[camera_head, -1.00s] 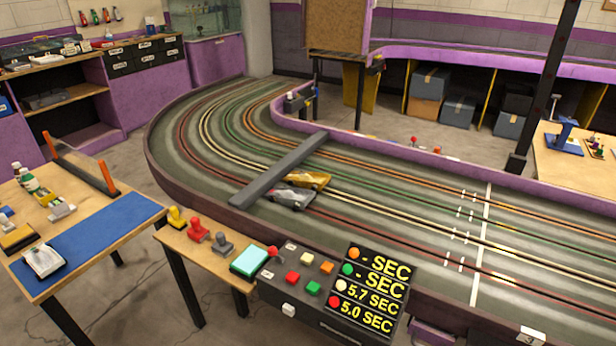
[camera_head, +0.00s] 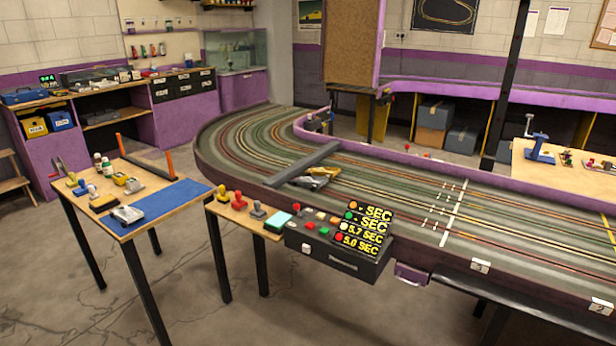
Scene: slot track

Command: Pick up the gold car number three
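A gold car (camera_head: 325,171) sits on the slot track (camera_head: 400,193), just past the grey bar (camera_head: 303,163) that crosses the lanes. A silver car (camera_head: 309,183) is beside it, on the side nearer me. No number can be read on the gold car at this size. Neither of my grippers is in view.
A control box (camera_head: 345,262) with coloured buttons and a lap-time board stands at the track's near edge. A small wooden table (camera_head: 171,225) with a blue mat and a white car (camera_head: 127,214) is at left. Another wooden table (camera_head: 532,175) is at right. The floor in front is clear.

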